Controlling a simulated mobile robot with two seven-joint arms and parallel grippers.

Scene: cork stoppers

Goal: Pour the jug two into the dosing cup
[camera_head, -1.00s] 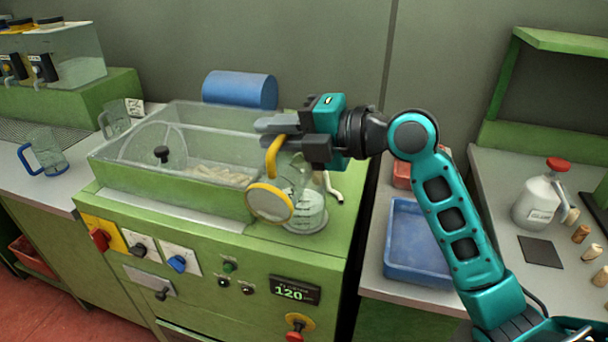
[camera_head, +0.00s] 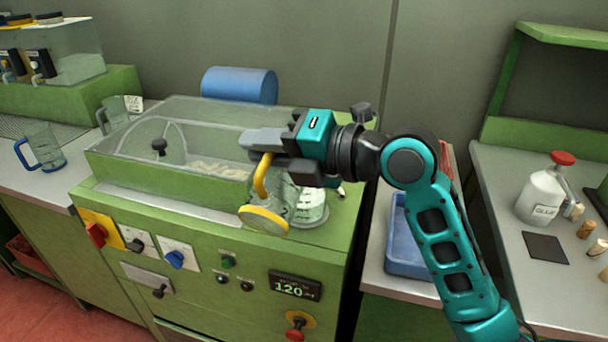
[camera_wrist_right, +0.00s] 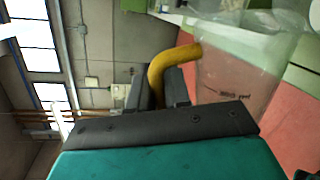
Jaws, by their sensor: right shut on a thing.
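My right gripper (camera_head: 262,152) is shut on the yellow handle of a clear jug (camera_head: 261,187), above the front right of the green machine. The jug is tilted, with its yellow-edged base low and toward me; its mouth is hidden behind the gripper. The wrist view shows the handle (camera_wrist_right: 168,68) between the fingers and the see-through jug body (camera_wrist_right: 235,75) beside it. A clear cup (camera_head: 313,210), apparently the dosing cup, stands on the machine top just right of the jug. Pale marks or contents show in it; I cannot tell which. My left gripper is not in view.
A clear-walled trough (camera_head: 135,165) with pale pieces fills the machine top on the left. A blue-handled jug (camera_head: 42,147) and a grey-handled jug (camera_head: 114,112) stand further left. A blue tray (camera_head: 405,262) and a glue bottle (camera_head: 540,200) are on the right.

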